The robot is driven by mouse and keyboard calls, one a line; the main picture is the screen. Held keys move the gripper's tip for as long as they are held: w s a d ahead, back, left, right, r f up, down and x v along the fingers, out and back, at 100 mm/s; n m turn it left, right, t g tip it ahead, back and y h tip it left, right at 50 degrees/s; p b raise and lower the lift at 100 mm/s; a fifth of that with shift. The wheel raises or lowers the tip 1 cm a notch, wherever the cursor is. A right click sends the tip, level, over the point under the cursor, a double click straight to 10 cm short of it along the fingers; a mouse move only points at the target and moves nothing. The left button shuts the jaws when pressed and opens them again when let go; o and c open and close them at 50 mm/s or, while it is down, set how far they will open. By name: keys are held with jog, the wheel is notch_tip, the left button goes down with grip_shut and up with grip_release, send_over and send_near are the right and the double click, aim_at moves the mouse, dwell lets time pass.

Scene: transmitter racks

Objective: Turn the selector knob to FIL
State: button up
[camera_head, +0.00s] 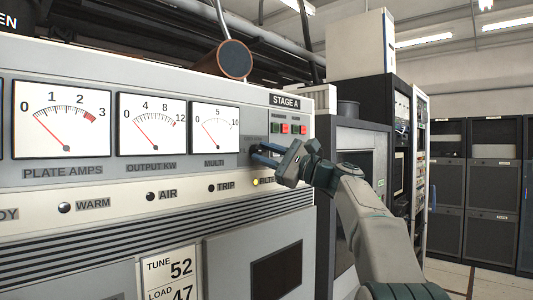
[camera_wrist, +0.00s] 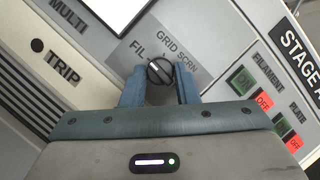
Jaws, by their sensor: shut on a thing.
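The selector knob (camera_wrist: 160,71) is a round black knob with a pale bar across its face, on the grey panel. Around it are the labels FIL (camera_wrist: 137,50), GRID (camera_wrist: 167,45) and SCRN (camera_wrist: 187,60). The bar runs diagonally; which end is the pointer is too small to tell. My gripper (camera_wrist: 160,80) has its blue fingers on both sides of the knob and is shut on it. In the head view, my gripper (camera_head: 260,154) reaches the panel just right of the MULTI meter and hides most of the knob.
The MULTI meter (camera_head: 214,126) is left of the knob. Green and red FILAMENT and PLATE buttons (camera_head: 289,129) sit close by at upper right. The FILTER lamp (camera_head: 255,182) below is lit yellow. A dark cylinder (camera_head: 235,59) stands out above the panel. Open floor lies at right.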

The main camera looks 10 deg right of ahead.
jog(key=shift+n, duration=0.5)
jog(key=o, duration=1)
jog(key=shift+c, duration=0.2)
jog(key=shift+d, duration=0.1)
jog(key=b+v, duration=0.4)
jog(key=v, duration=0.9)
jog(key=shift+d, duration=0.35)
jog(key=shift+s, duration=0.1)
